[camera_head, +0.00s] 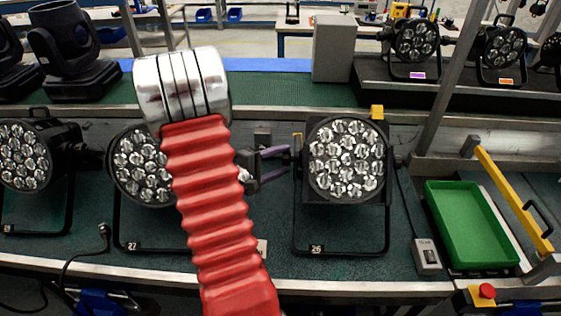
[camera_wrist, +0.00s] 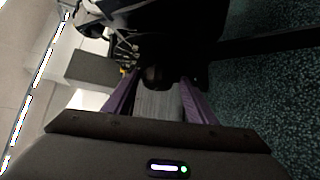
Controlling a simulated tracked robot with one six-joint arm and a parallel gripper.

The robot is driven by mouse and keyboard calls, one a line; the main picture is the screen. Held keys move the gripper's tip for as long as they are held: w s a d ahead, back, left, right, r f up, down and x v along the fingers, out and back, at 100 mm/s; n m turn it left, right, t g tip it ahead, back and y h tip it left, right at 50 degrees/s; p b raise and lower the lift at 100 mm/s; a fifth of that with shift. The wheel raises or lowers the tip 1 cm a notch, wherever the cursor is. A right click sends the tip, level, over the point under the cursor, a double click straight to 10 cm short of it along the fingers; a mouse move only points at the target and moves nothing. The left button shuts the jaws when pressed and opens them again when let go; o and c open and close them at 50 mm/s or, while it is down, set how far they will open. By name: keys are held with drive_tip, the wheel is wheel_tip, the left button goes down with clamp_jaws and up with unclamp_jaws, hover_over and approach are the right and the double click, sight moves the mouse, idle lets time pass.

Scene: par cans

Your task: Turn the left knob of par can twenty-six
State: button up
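Par can twenty-six (camera_head: 345,158) stands upright in its black floor bracket, labelled 26, on the green bench in the head view. Its round face of clear lenses points toward me. My gripper (camera_head: 289,160) is at its left side, with two purple fingers pointing right and a gap between them. In the wrist view the fingers of my gripper (camera_wrist: 156,84) are apart, and the dark left knob (camera_wrist: 160,78) shows between their tips. I cannot tell whether the fingers touch it. In the head view the knob is too small to make out clearly.
Par can 27 (camera_head: 140,165) stands to the left, partly behind my red arm sleeve. A green tray (camera_head: 470,225) and a yellow bar (camera_head: 513,200) are at the right. A grey box (camera_head: 334,48) stands behind. A small box with a cable (camera_head: 426,256) sits right of can twenty-six.

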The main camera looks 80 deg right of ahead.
drive_tip(key=shift+r, duration=0.1)
drive_tip(key=shift+v, duration=6.9)
